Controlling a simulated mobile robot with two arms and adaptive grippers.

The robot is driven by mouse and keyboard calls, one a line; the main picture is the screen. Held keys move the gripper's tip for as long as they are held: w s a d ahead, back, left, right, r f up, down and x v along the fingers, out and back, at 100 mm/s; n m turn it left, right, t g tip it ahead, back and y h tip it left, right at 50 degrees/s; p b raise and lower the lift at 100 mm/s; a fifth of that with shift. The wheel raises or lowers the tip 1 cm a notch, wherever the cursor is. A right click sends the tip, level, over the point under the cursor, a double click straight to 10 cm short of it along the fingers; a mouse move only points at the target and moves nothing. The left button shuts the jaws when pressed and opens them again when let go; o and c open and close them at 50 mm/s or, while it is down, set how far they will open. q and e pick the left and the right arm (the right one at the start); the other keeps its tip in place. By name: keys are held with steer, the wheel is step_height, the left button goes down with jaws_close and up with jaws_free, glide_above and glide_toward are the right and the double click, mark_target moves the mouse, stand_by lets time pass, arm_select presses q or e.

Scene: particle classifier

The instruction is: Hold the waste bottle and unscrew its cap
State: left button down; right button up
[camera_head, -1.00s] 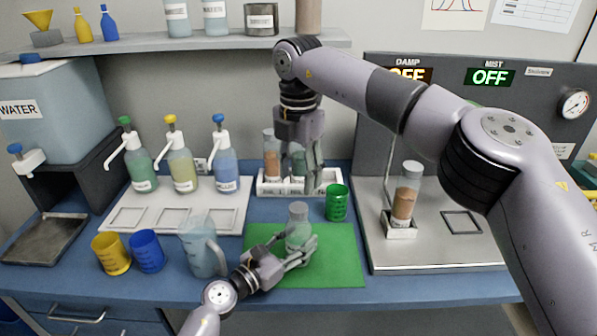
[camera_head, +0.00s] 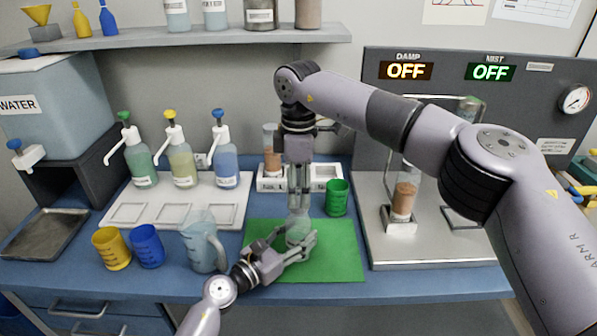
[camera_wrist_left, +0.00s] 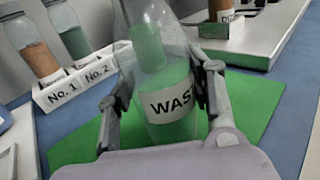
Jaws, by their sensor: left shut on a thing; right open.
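The waste bottle (camera_head: 298,234) stands upright over the green mat (camera_head: 343,262). It is clear, and its white label reading "WAS" shows in the left wrist view (camera_wrist_left: 170,103). My left gripper (camera_head: 301,246) is shut on the bottle's body from the left, with a finger on each side in the left wrist view. My right gripper (camera_head: 299,208) points straight down over the bottle's top, fingers open around or just above the cap. The cap is hidden by these fingers, and the bottle's top is outside the left wrist view.
A white rack (camera_head: 270,182) with sample bottles stands behind. A green cup (camera_head: 337,198) is close on the right, and a clear jug (camera_head: 196,246) is on the left near my left arm. A metal platform (camera_head: 440,250) with a filled bottle is at right. The mat's right side is clear.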

mark_target(298, 202)
steer(key=shift+f, duration=1.6)
